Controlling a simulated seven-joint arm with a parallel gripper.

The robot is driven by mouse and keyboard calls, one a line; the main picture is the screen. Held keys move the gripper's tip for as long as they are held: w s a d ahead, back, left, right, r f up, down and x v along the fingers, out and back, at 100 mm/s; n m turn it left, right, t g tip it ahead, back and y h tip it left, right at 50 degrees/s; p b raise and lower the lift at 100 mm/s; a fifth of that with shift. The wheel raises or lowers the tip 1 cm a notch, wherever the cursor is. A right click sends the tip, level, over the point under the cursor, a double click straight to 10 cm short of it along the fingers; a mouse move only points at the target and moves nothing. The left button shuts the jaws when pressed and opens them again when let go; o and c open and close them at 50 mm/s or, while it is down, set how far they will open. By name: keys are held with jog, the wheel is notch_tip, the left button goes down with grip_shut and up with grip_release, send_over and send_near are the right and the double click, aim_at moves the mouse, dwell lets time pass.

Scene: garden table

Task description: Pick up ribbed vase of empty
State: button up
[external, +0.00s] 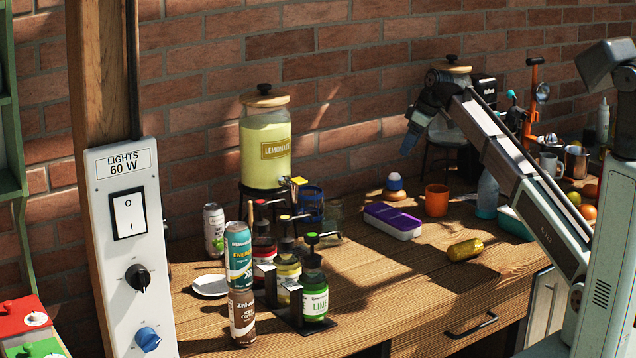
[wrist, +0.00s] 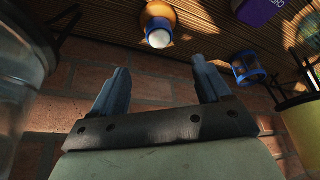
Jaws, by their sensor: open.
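I cannot make out for certain which thing is the ribbed vase. A small clear glass vessel (external: 330,218) stands beside a blue glass cup (external: 311,205), right of the lemonade dispenser; its ribbing is too small to tell. The blue cup also shows in the wrist view (wrist: 248,66). My gripper (external: 409,135) is high near the brick wall, above the back of the table, with its fingers pointing down. In the wrist view my gripper (wrist: 160,70) is open, with nothing between its fingers. It touches none of the table objects.
The lemonade dispenser (external: 265,150) stands left at the back. A purple box (external: 393,222), an orange mug (external: 437,200), a blue-topped ball on an orange base (external: 394,184) and a lying yellow object (external: 465,249) are mid-table. Cans and syrup bottles (external: 314,290) crowd the front left. The front-right wood is clear.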

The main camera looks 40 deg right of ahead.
jog(key=shift+o, duration=0.5)
jog(key=shift+o, duration=0.9)
jog(key=shift+a, duration=0.1)
